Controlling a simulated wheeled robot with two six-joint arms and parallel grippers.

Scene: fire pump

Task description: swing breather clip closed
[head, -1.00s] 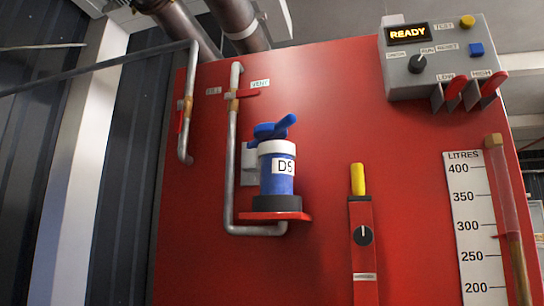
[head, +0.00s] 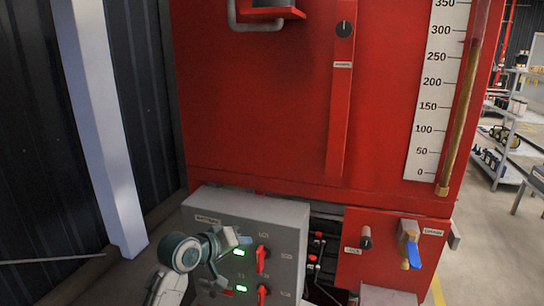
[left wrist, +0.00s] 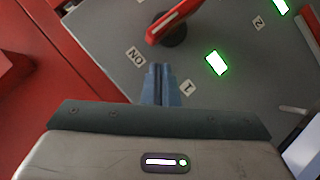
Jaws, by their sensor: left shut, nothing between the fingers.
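The blue breather canister marked D5 and its clip are out of the head view now. Only the red shelf (head: 272,13) under it and a sliver of the dark base show at the top edge. My left gripper (head: 243,240) is low, well below that shelf, in front of the grey battery switch box (head: 270,212). In the left wrist view its blue-grey fingers (left wrist: 160,80) are together with nothing between them. They point at the box face, just below a red rotary switch (left wrist: 172,25). I cannot tell whether they touch the box. My right gripper is not in view.
Right of the box are dark fittings (head: 316,255) and a red panel with a blue-handled valve (head: 409,250). The litres gauge (head: 437,100) is on the red tank front. A pale post (head: 105,130) stands at left. Shelving (head: 497,140) is at far right.

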